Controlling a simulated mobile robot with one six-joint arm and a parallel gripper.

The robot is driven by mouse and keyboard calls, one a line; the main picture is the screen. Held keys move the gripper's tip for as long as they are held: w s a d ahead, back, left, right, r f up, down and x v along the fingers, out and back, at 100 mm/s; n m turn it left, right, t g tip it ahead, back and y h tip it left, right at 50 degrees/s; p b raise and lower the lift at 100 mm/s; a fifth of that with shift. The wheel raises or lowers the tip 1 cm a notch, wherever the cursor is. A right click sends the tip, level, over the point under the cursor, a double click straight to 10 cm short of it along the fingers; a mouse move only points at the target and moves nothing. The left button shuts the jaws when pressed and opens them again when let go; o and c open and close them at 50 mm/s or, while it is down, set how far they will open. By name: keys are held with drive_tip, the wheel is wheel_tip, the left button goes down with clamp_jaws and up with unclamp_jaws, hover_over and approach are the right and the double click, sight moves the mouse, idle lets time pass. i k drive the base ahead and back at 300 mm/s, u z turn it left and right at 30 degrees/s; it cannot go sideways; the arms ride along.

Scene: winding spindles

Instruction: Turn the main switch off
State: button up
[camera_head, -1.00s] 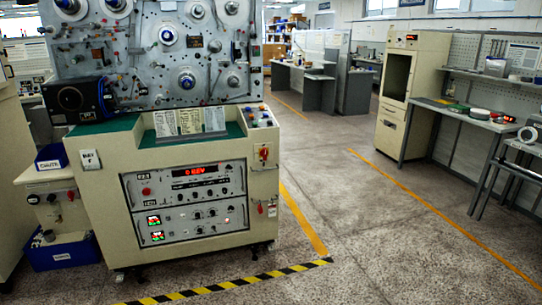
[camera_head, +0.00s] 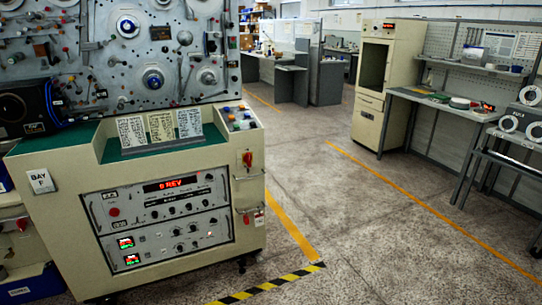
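A winding machine (camera_head: 80,250) with a cream cabinet fills the left of the head view. A red handle (camera_head: 247,159) sits on the cabinet's right front edge and looks like the main switch; its exact position is too small to read. Below it a smaller red part with a tag (camera_head: 259,217) hangs near a rail. The front control panel (camera_head: 168,214) has a lit red display (camera_head: 170,185) reading "0 REV", a red button (camera_head: 114,212) and two small lit meters. My gripper is not in view.
Yellow-black floor tape (camera_head: 265,286) and an orange line (camera_head: 290,222) mark the floor right of the machine. The grey floor (camera_head: 350,225) there is clear. A workbench (camera_head: 440,105) and a tall cream cabinet (camera_head: 368,110) stand at the right; partitioned desks are behind.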

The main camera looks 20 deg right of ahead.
sight(248, 158)
drive_tip(key=z, duration=0.2)
drive_tip(key=i, duration=0.75)
drive_tip(key=u, duration=0.55)
drive_tip(key=i, duration=0.6)
drive_tip(key=u, duration=0.4)
